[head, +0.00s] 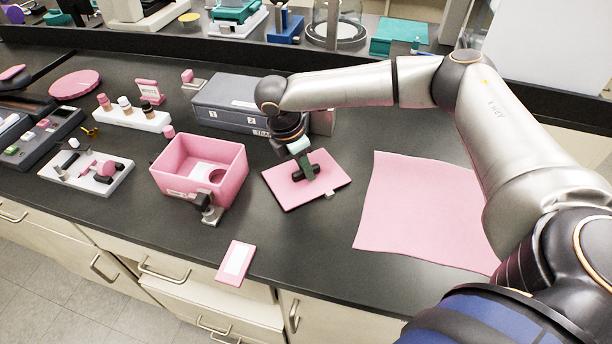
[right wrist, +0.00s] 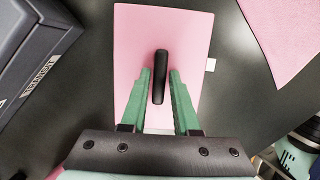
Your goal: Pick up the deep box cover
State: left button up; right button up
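The deep box cover (head: 329,185) is a flat pink plate with a black bar handle, lying on the dark bench right of the open pink box (head: 232,178). It also shows in the right wrist view (right wrist: 192,35). My right gripper (head: 306,171) points down over the cover. In the right wrist view its green fingers (right wrist: 160,75) stand on either side of the black handle, with a narrow gap on each side. The gripper is open, and the cover looks flat on the bench. My left gripper is not in view.
A grey binder-like case (head: 225,117) lies behind the cover. A pink cloth (head: 415,205) lies to the right. A black clamp-like part (head: 207,210) is at the box's front. A pink card (head: 235,262) lies by the bench's front edge. Trays of small parts stand at left.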

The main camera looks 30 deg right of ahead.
aim_at(302, 172)
grip_shut()
dwell(0.4)
jog(key=shift+r, duration=0.55)
jog(key=v, duration=0.3)
jog(key=shift+s, duration=0.1)
jog(key=s+a+r, duration=0.5)
jog(key=a+r, duration=0.4)
jog(key=a, duration=0.3)
jog(key=shift+s+b, duration=0.2)
jog(key=shift+b, duration=0.2)
